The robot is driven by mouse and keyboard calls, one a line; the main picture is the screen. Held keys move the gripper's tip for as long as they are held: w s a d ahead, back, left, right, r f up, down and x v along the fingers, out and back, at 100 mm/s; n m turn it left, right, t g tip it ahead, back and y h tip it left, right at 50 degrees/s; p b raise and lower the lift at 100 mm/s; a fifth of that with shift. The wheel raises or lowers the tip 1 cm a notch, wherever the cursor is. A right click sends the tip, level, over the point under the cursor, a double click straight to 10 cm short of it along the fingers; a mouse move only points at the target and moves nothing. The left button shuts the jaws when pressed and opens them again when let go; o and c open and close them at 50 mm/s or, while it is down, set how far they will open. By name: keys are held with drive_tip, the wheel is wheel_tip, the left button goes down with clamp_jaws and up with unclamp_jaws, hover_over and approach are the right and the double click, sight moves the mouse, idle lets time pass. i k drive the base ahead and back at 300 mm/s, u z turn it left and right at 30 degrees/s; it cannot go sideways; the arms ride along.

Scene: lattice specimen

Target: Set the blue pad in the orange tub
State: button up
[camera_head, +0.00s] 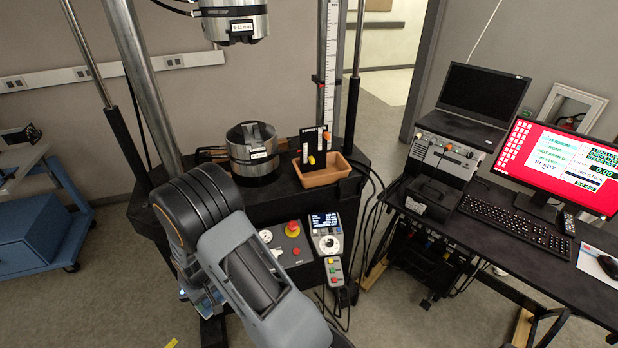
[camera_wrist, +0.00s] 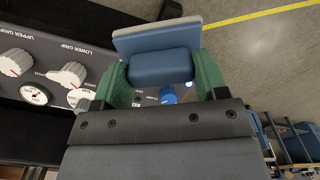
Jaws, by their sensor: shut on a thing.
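The blue pad (camera_wrist: 160,66), a darker blue block with a paler flat plate along its far side, is between the green fingers of my gripper (camera_wrist: 162,80) in the wrist view. My gripper is shut on it. In the head view my arm hides the gripper and pad. The orange tub (camera_head: 322,178) is a small open box on the black machine bed, right of the steel cylinder. Black pieces with orange and white parts show at its back, some rising above its rim. The tub does not show in the wrist view.
A steel lower grip (camera_head: 252,152) stands left of the tub, and a steel upper grip (camera_head: 234,20) hangs above. A control panel (camera_wrist: 45,75) with knobs lies beside my gripper. A desk with a laptop (camera_head: 484,92) and red-screened monitor (camera_head: 560,165) stands right.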

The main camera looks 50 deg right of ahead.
sight(317, 180)
drive_tip(key=u, duration=1.75)
drive_tip(key=k, duration=1.75)
drive_tip(key=z, duration=1.8)
